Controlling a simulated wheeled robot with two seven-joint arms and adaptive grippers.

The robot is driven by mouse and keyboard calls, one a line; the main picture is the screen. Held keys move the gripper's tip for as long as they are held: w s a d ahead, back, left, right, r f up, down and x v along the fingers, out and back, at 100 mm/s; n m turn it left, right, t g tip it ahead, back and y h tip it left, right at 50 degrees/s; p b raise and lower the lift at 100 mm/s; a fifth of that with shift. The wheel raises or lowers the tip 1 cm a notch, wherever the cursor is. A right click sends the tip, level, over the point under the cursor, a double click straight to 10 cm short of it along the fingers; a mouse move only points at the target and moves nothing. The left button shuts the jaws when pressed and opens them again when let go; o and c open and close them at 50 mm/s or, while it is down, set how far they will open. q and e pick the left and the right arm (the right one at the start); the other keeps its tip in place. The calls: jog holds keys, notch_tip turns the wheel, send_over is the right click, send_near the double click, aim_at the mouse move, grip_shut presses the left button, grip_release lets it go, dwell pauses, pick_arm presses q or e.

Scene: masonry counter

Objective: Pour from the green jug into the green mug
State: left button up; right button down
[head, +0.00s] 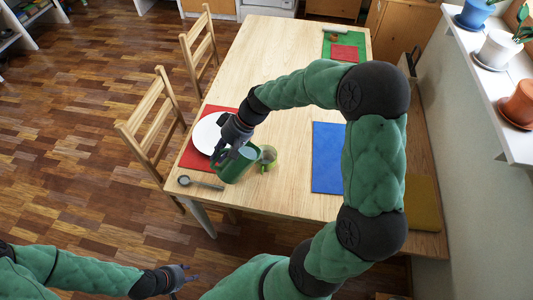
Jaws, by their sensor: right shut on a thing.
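The green jug (234,168) is at the near left of the table, held by my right gripper (226,152), which is shut on it. The jug looks tilted, with its rim toward the mug. The gripper hides part of the jug's left side. The lighter green mug (268,164) stands upright on the table just right of the jug. I cannot tell whether they touch, or what either one holds. My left gripper (190,277) is low in the view, off the table and away from both; its finger opening is unclear.
A white plate (206,133) lies on a red mat (190,158) behind the jug. A dark spoon-like utensil (203,184) lies at the near left edge. A blue mat (327,160) lies to the right. Two wooden chairs (152,125) stand left of the table.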

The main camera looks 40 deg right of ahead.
jog(key=shift+a+r, duration=0.2)
jog(key=shift+d, duration=0.25)
pick_arm(q)
jog(key=shift+f, duration=0.1)
pick_arm(e)
jog(key=shift+a+r, duration=0.1)
jog(key=shift+a, duration=0.05)
pick_arm(q)
jog(key=shift+d, duration=0.25)
jog(key=shift+f, duration=0.1)
pick_arm(e)
jog(key=shift+r, duration=0.1)
pick_arm(q)
jog(key=shift+d, duration=0.1)
pick_arm(e)
jog(key=shift+d, duration=0.2)
